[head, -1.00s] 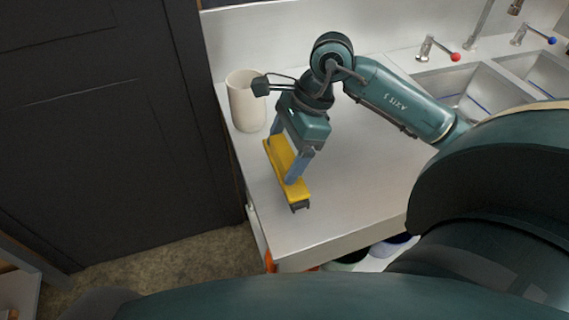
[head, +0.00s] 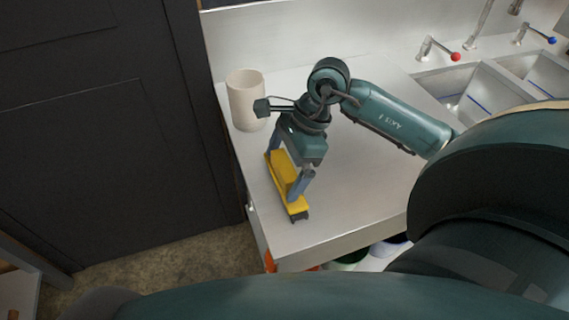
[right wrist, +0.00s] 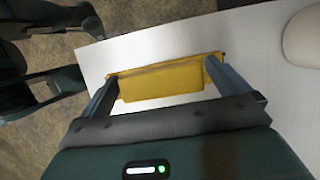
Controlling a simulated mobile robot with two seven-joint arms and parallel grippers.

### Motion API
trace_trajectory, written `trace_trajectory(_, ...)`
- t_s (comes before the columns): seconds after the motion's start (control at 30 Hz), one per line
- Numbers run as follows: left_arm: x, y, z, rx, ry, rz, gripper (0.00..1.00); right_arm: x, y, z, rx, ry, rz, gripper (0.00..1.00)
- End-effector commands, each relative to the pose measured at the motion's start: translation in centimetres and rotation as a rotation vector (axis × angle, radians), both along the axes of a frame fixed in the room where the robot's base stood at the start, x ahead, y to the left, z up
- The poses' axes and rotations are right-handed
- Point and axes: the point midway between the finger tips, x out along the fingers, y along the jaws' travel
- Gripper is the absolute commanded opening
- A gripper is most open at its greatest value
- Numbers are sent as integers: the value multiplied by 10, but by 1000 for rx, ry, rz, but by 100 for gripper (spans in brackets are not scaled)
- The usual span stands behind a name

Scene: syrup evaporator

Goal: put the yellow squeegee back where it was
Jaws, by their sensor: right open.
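The yellow squeegee (head: 283,172) is on or just over the steel counter (head: 345,205), close to its left edge. It runs from the back left to the front right, with a dark strip along its lower side. My right gripper (head: 281,176) points down over it with its jaws open, one finger by each end. In the right wrist view the squeegee (right wrist: 165,84) spans the space between the two fingertips. Whether the fingers touch its ends is hard to tell.
A cream cup (head: 246,100) stands behind the squeegee, near the counter's left edge. Sink basins (head: 480,93) with red and blue tap handles are at the back right. A dark door (head: 95,130) is at the left. The middle of the counter is clear.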

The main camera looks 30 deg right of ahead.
Motion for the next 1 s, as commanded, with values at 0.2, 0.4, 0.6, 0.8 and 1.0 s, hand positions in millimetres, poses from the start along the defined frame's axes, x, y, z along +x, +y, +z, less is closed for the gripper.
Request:
trace_trajectory(0.2,0,0,7,0,0,0,36,0,0,6,1,0,0,100)
trace_trajectory(0.4,0,-1,-3,-2,-1,0,36,-2,-14,34,-4,-7,-2,100)
trace_trajectory(0.6,1,-3,-4,-7,-8,-4,36,-6,-30,75,-3,-5,-2,100)
trace_trajectory(0.8,2,-4,-1,-10,-18,-9,36,-9,-41,104,-1,-2,-2,100)
trace_trajectory(1.0,3,-5,2,-12,-28,-12,36,-11,-45,114,0,0,-1,100)
